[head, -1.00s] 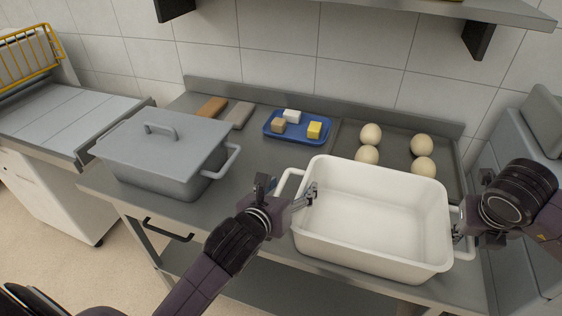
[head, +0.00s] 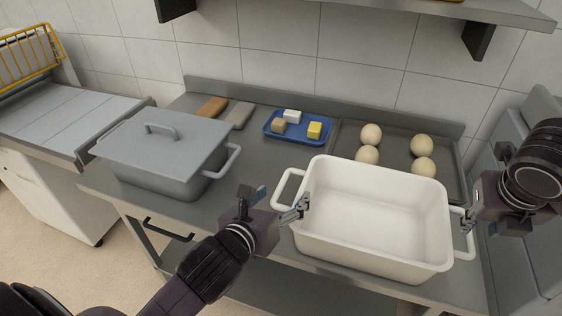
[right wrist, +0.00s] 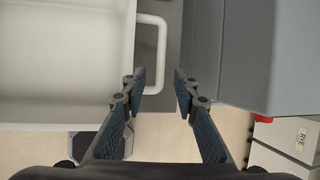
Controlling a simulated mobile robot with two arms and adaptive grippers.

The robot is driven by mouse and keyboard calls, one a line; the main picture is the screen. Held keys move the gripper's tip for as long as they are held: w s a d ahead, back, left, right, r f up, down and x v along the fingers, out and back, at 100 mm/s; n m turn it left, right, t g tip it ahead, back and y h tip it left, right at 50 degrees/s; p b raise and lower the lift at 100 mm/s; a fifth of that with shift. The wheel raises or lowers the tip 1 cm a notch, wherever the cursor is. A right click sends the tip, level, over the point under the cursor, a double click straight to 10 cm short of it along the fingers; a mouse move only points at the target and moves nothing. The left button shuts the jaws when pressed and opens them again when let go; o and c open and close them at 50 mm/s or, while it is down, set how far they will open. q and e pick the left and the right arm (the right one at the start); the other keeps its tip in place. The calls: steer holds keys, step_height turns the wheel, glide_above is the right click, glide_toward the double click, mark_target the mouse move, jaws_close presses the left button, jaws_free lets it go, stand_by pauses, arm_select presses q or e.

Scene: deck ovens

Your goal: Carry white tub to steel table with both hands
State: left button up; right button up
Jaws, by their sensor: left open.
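The empty white tub (head: 375,262) sits upright on the steel table (head: 262,215), at its front right. My left gripper (head: 293,211) is open at the tub's left wall, just in front of the left handle (head: 279,184), and holds nothing. My right gripper (head: 469,214) is beside the tub's right handle (head: 467,248). Whether the left fingertips touch the tub, I cannot tell.
A grey lidded pan (head: 170,150) stands on the table's left. Behind are a blue tray (head: 270,136) with small blocks and a grey tray (head: 346,132) with dough balls. A grey machine (head: 510,135) stands close on the right. A shelf (head: 400,10) hangs above.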

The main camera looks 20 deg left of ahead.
steer(key=shift+v, duration=1.45)
